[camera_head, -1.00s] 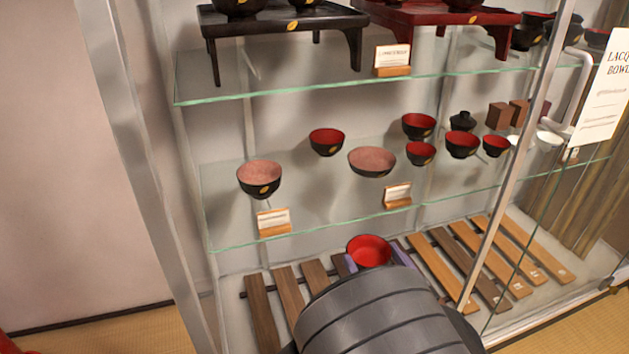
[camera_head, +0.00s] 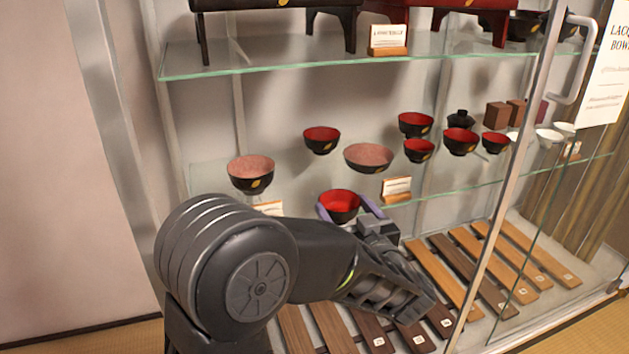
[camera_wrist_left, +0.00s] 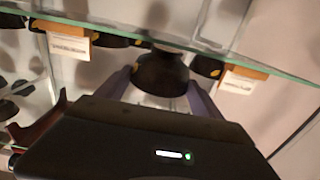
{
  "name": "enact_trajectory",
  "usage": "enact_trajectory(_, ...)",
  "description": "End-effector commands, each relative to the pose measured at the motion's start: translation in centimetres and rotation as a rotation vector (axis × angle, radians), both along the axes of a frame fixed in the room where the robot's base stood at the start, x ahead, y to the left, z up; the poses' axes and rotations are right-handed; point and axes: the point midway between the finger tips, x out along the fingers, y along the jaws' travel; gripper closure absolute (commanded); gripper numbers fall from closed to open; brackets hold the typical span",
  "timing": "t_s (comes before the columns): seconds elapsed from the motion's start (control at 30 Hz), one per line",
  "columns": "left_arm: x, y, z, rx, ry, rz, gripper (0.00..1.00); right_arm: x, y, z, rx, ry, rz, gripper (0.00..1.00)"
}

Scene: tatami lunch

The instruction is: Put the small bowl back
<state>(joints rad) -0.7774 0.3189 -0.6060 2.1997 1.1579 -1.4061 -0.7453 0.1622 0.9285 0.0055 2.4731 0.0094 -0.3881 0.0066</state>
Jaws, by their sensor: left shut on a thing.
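The small bowl (camera_head: 340,205), red inside and black outside, is upright between the fingers of my left gripper (camera_head: 350,208). The gripper is shut on it, with purple-grey fingers on both sides. In the head view it shows at the front edge of the middle glass shelf (camera_head: 300,207), between two label cards. In the left wrist view the bowl's dark outside (camera_wrist_left: 162,74) sits between the two fingers, just by the shelf's glass edge. Whether it touches the shelf, I cannot tell. My right gripper is not in view.
Bowls stand on the middle shelf, including two pinkish ones (camera_head: 251,172) (camera_head: 369,157) and a red-lined one (camera_head: 321,139). Label cards (camera_head: 396,189) stand at its front edge. An upper glass shelf (camera_head: 290,62) bears small tables. A door frame (camera_head: 508,170) stands to the right.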

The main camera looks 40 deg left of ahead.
Motion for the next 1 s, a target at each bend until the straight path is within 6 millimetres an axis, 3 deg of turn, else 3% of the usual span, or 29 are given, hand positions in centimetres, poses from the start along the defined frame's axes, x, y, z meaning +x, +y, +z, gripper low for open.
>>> enact_trajectory(0.07, 0.4, 1.4, 0.3, 0.001, -0.004, 0.011, 0.71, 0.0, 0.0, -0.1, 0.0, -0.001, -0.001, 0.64)
enact_trajectory(0.1, 0.8, 1.6, 0.8, 0.004, -0.001, 0.01, 0.71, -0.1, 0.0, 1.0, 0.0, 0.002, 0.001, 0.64)
enact_trajectory(0.27, 1.8, 3.2, 0.7, 0.002, 0.001, 0.009, 0.71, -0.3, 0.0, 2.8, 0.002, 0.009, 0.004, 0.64)
enact_trajectory(0.47, 3.6, 5.8, 1.1, 0.001, 0.003, 0.008, 0.71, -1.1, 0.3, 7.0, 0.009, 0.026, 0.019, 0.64)
enact_trajectory(0.57, 5.2, 8.2, 0.8, 0.001, 0.0, 0.01, 0.71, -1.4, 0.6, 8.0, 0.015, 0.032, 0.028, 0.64)
enact_trajectory(0.63, 6.3, 9.5, 0.0, 0.001, -0.006, 0.006, 0.71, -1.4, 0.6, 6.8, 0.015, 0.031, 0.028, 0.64)
enact_trajectory(0.8, 7.9, 11.5, 0.1, 0.001, -0.004, 0.002, 0.71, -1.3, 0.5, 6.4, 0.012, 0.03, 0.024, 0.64)
enact_trajectory(1.0, 8.1, 11.8, 0.2, 0.001, -0.003, 0.002, 0.71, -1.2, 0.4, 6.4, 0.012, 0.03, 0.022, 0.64)
